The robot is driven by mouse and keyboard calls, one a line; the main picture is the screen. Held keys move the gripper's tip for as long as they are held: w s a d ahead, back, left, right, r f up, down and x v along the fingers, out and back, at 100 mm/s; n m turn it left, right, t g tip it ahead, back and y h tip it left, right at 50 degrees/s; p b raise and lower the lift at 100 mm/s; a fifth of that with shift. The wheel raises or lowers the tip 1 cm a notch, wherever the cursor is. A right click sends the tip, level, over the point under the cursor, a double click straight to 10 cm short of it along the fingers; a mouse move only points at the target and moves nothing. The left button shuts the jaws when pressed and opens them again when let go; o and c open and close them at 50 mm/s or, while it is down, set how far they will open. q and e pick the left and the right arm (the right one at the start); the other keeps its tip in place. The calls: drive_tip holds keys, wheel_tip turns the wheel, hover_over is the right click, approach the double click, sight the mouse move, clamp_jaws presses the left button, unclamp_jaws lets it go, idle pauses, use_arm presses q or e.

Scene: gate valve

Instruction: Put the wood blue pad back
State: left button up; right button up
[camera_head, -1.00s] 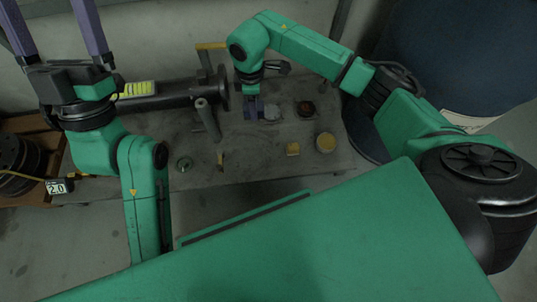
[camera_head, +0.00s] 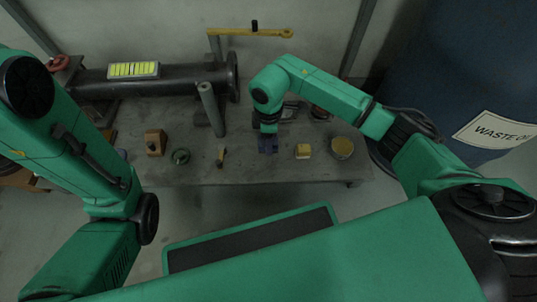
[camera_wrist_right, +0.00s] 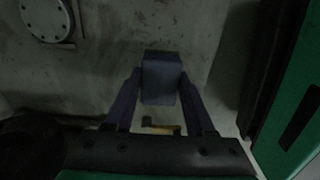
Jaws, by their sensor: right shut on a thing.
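My right gripper (camera_head: 268,145) is over the front part of the grey workbench, left of a small yellow block. In the right wrist view, the right gripper (camera_wrist_right: 160,100) is shut on a dark blue-grey block-shaped pad (camera_wrist_right: 161,74), held between its two fingertips. Whether the pad touches the bench cannot be told. In the head view the pad is mostly hidden by the gripper. My left arm runs along the left edge, and its gripper is out of view.
A blue barrel (camera_head: 445,70) stands right.

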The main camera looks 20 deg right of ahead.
wheel_tip(320, 180, down, 5)
drive_tip(key=b, duration=0.2)
drive_tip(key=shift+f+b, duration=0.15)
drive_tip(key=shift+b, duration=0.2)
drive_tip(key=shift+r, duration=0.2)
drive_tip(key=shift+f, duration=0.1)
drive_tip(key=o, duration=1.2)
